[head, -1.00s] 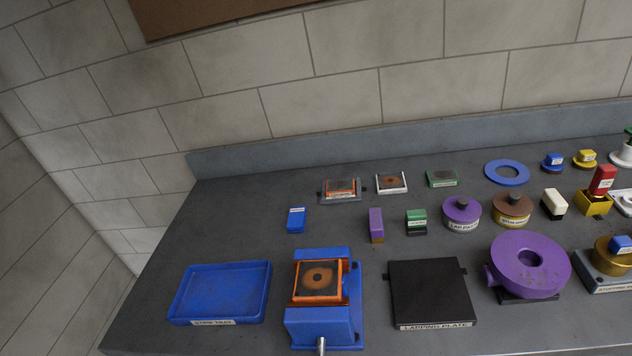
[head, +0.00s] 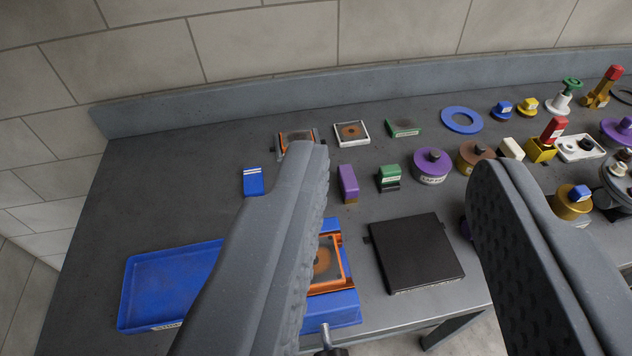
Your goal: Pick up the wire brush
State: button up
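No label that I can read says wire brush. Small brush-like blocks stand in a row on the bench: a purple block with a brownish lower end (head: 348,181), a green block with a dark lower part (head: 389,178), and a cream block (head: 511,148) partly near the right finger. I cannot tell for sure which is the wire brush. My gripper (head: 403,165) is open and empty, its two grey fingers wide apart in the foreground. The purple and green blocks show between the fingers, farther off.
A blue tray (head: 165,285) and a blue fixture (head: 340,308) with an orange frame lie at the front left, partly behind the left finger. A black plate (head: 415,252) lies between the fingers. A purple round pot (head: 432,167) stands near the green block. The bench's left part is mostly clear.

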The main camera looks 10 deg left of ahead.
aim_at(349, 184)
jog(key=u, duration=0.1)
jog(key=i, duration=1)
jog(key=z, duration=0.1)
